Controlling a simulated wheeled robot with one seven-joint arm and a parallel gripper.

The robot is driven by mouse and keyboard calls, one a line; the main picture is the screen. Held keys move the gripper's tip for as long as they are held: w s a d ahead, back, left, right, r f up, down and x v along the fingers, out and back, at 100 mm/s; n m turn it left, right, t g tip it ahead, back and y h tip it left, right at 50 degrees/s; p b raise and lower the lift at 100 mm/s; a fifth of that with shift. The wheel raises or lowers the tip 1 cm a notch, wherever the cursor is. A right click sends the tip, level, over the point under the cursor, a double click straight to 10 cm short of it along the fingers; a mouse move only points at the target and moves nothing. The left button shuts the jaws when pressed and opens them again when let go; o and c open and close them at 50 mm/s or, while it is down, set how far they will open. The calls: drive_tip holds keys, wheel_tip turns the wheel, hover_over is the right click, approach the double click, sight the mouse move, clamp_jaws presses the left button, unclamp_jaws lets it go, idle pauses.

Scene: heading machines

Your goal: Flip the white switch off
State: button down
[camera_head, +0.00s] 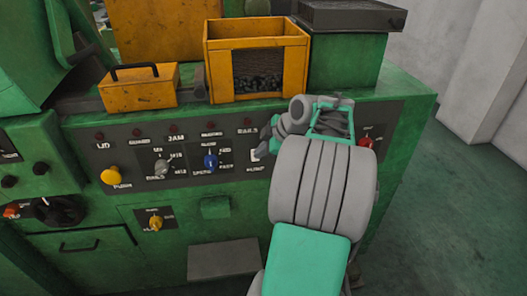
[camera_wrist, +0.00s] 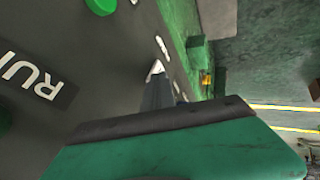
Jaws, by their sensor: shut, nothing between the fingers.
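The white switch (camera_head: 257,151) is on the dark control panel of the green machine, just left of my arm. My arm partly covers it in the head view. My gripper (camera_head: 267,137) is close to the panel, right beside the switch. In the wrist view the shut grey fingers (camera_wrist: 158,95) point at the panel, and a small white piece (camera_wrist: 155,70) shows at their tips. It looks like the switch; I cannot tell whether they touch. The switch's position is not clear.
On the panel, a blue knob (camera_head: 210,161), a grey knob (camera_head: 161,167) and a yellow button (camera_head: 110,177) sit to the left, and a red button (camera_head: 365,142) to the right. A yellow bin (camera_head: 257,90) stands on the machine top. Open floor lies at right.

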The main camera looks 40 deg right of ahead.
drive_tip(key=shift+r+p, duration=0.4)
drive_tip(key=shift+r, duration=0.35)
drive_tip(key=shift+s, duration=0.1)
drive_tip(key=a+v, duration=0.1)
drive_tip(key=v, duration=1.1)
drive_tip(key=shift+s+f, duration=0.2)
drive_tip(key=shift+s, duration=0.2)
drive_tip(key=shift+a, duration=0.15)
